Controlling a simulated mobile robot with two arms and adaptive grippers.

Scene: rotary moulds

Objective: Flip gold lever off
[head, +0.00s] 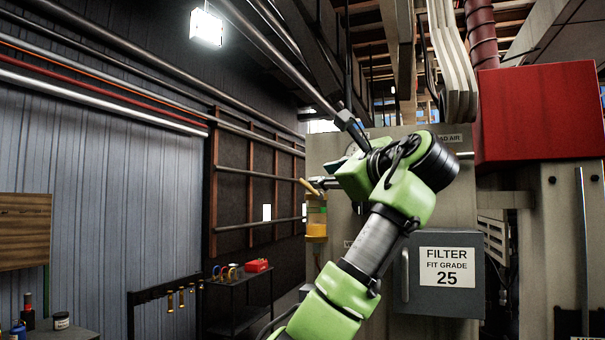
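A small gold lever (309,187) shows as a slanted yellow handle above a clear bowl with amber contents (316,222), at the left edge of the grey machine cabinet. My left arm, green and black, rises from the bottom middle and bends over at the wrist in front of the cabinet. My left gripper (326,183) is mostly hidden behind the wrist. Its tip end appears close to the right of the lever; I cannot tell whether they touch or whether the fingers are open. My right gripper is not in view.
The grey cabinet (455,200) stands behind my arm. A grey box labelled FILTER FIT GRADE 25 (447,267) juts out at right. A red box (541,112) is at upper right. A dark cart (238,285) with a red item (257,265) stands at lower left. A pipe (278,65) slants overhead.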

